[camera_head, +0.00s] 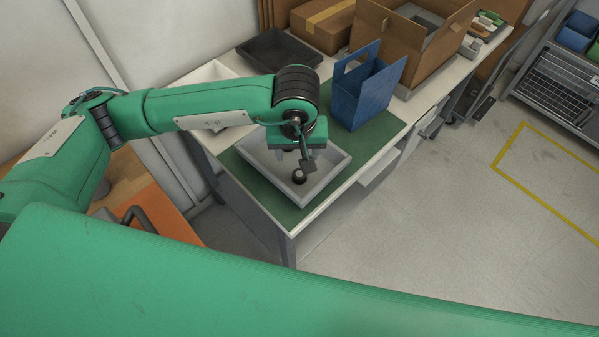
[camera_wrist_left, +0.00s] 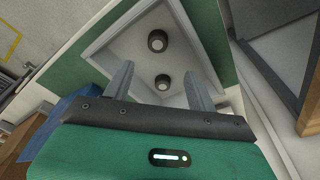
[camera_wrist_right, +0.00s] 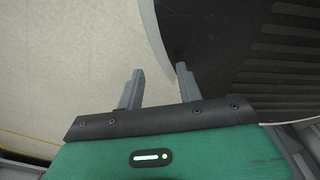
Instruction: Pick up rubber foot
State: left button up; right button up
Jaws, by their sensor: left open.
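Two round black rubber feet with pale centres lie in a light grey tray (camera_head: 333,170). In the left wrist view, one rubber foot (camera_wrist_left: 157,41) is beyond the fingertips and the other rubber foot (camera_wrist_left: 163,82) appears between the fingers. In the head view one rubber foot (camera_head: 299,177) shows just below the fingers; the other is largely hidden by my gripper. My left gripper (camera_head: 306,160) points down over the tray, open and empty; its fingers also show in the left wrist view (camera_wrist_left: 159,72). My right gripper (camera_wrist_right: 160,70) is open and empty, away from the table.
The tray stands on a green mat (camera_head: 262,192) on the table. A blue holder (camera_head: 362,92) stands right behind the tray.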

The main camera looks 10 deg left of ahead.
pick_arm(q)
send_over(299, 174)
jog(key=f, duration=0.4)
jog(key=shift+s+a+f, duration=0.15)
jog(key=shift+s, duration=0.05)
jog(key=f, duration=0.1)
jog(key=f+p, duration=0.1)
jog(key=f, duration=0.1)
jog(key=f+p, duration=0.1)
jog(key=shift+w+d+f, duration=0.1)
jog(key=shift+d+f, duration=0.15)
jog(key=shift+f, duration=0.35)
jog(key=shift+c, duration=0.7)
jog(key=c, duration=0.9)
pick_arm(e)
jog(key=s, duration=0.1)
jog(key=s+r, duration=0.1)
jog(key=s, duration=0.1)
jog(key=shift+s+d, duration=0.1)
jog(key=shift+s, duration=0.1)
